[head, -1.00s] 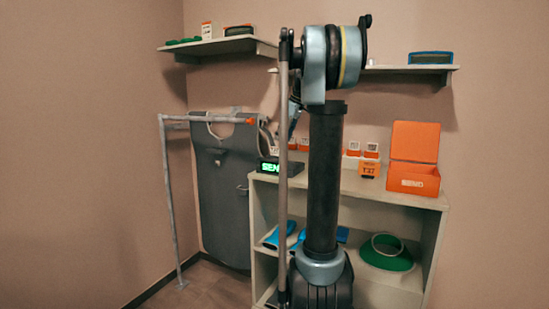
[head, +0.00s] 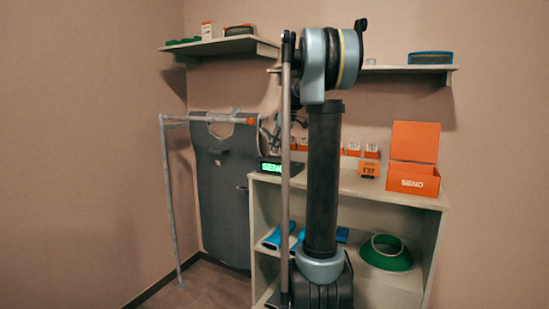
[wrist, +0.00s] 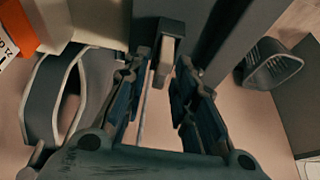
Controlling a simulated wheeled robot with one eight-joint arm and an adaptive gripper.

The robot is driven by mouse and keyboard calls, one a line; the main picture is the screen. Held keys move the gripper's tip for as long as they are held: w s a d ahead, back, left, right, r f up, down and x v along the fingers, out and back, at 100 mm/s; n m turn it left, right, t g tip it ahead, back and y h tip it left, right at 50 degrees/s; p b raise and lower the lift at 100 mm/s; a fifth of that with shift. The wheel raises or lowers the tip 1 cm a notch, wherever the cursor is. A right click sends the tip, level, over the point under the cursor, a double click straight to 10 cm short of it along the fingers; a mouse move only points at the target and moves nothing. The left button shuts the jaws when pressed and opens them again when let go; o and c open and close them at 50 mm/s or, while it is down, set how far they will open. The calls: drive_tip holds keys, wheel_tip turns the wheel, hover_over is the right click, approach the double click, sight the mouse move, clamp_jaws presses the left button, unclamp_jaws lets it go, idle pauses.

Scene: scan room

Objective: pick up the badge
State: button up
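My gripper (wrist: 162,80) shows in the wrist view with its two dark fingers apart, so it is open. A small dark block with a pale face, which may be the badge (wrist: 165,62), stands between the fingertips. I see narrow gaps at its sides and cannot make out a firm grip. In the head view my gripper is a small dark shape above the counter, near the lit green sign, partly hidden by my arm. I cannot pick out the badge in the head view.
The shelf unit (head: 405,195) holds a green sign (head: 271,167), small orange-and-white holders (head: 369,168) and an open orange box (head: 414,182). A grey apron (head: 222,190) hangs at left. In the wrist view a dark loop (wrist: 40,105) lies left and a dark mesh piece (wrist: 270,64) right.

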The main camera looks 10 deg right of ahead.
clamp_jaws()
drive_tip(key=shift+r, duration=0.15)
drive_tip(key=shift+r, duration=0.3)
drive_tip(key=v, duration=0.2)
drive_tip(key=shift+r, duration=0.45)
drive_tip(key=s+d, duration=1)
drive_tip(key=d, duration=0.4)
